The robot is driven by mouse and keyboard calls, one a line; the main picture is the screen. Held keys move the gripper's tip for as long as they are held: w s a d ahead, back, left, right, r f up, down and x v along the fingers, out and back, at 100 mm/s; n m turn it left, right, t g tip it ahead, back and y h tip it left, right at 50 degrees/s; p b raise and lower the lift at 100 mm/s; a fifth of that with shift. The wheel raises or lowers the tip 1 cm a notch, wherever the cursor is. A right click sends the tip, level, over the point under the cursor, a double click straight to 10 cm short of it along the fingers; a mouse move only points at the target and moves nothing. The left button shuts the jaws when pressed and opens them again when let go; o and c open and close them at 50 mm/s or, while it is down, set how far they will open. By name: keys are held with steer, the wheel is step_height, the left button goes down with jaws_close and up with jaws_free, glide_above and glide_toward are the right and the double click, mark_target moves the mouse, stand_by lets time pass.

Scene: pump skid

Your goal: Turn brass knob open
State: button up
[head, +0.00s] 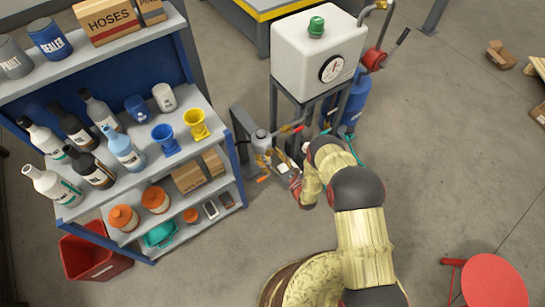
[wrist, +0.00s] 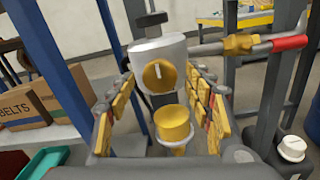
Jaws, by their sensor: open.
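The brass knob (wrist: 159,76) is a round knob with a pale line on its face, set on the front of a grey-white cylindrical housing (wrist: 165,50) in the wrist view. A brass cup-like part (wrist: 173,123) sits below it. My gripper (wrist: 160,100) is open, with one yellow-padded finger at the left and one at the right of the knob. A gap shows between the knob and each finger; contact is not visible. In the head view my gripper (head: 284,167) is low beside the skid piping, and the knob is too small to make out.
A pipe with a brass fitting (wrist: 238,44) and red section runs right from the housing. A blue post (wrist: 142,55) stands close at left. A white tank (head: 318,50) on a stand is behind.

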steer(key=shift+c, duration=0.7)
steer(key=c, duration=1)
steer(key=n+b, duration=0.2)
steer(key=n, duration=0.2)
steer(key=shift+f+n, duration=0.1)
steer(key=shift+n, duration=0.3)
steer(key=n+b, duration=0.1)
steer(key=n, duration=0.3)
steer(key=shift+n+b, duration=0.3)
steer(key=shift+b, duration=0.1)
steer(key=n+b, duration=0.1)
steer(key=n, duration=0.3)
steer(key=shift+w+d+n, duration=0.1)
steer(key=shift+n, duration=0.2)
steer(key=shift+n+b, duration=0.6)
steer(key=shift+n, duration=1.3)
steer(key=shift+r, duration=0.2)
